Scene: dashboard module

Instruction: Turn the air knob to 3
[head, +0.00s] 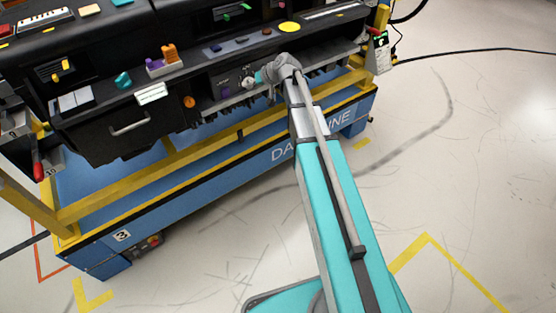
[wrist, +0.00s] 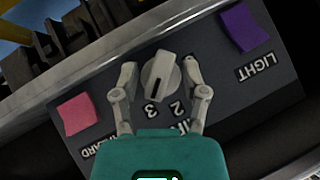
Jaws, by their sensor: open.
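The air knob (wrist: 161,77) is a pale grey round knob with a raised grip and a dark pointer line, on a dark grey panel (wrist: 240,101). In the wrist view the numbers 3 and 2 show just below it, upside down. The dark line points down toward the 3 side, but I cannot tell the exact setting. My gripper (wrist: 164,80) has one finger on each side of the knob, open, with small gaps to it. In the head view my gripper (head: 254,80) is at the panel, and the knob there is small and partly hidden.
A pink tag (wrist: 79,114) by a partly hidden label is left of the knob, and a purple tag (wrist: 243,27) by the LIGHT label (wrist: 257,67) is right. A pale metal rail (wrist: 110,62) runs along the panel edge. A handled drawer (head: 128,127) is farther left in the head view.

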